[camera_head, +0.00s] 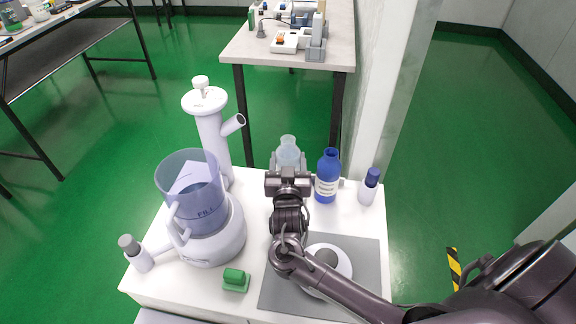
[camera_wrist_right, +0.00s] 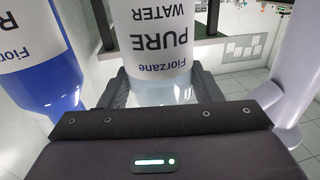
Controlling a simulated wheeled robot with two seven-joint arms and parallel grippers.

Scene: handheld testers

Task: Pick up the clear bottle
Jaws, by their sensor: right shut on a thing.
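The clear bottle (camera_head: 288,150) stands at the back of the white table, its pale upper part showing past my right gripper (camera_head: 288,166). In the right wrist view the clear bottle (camera_wrist_right: 158,45) has a white label reading "Fiorzane PURE WATER" and sits between the two dark fingers. My right gripper (camera_wrist_right: 160,90) is shut on it. The bottle's base is hidden, so I cannot tell whether it touches the table. My left gripper is in neither view.
A blue bottle (camera_head: 327,176) stands close at the right, also in the wrist view (camera_wrist_right: 38,62). A small blue-capped bottle (camera_head: 369,187), a tall white column-like device (camera_head: 212,135), a large jug (camera_head: 190,195), a green block (camera_head: 236,279) and a grey mat (camera_head: 368,262) share the table.

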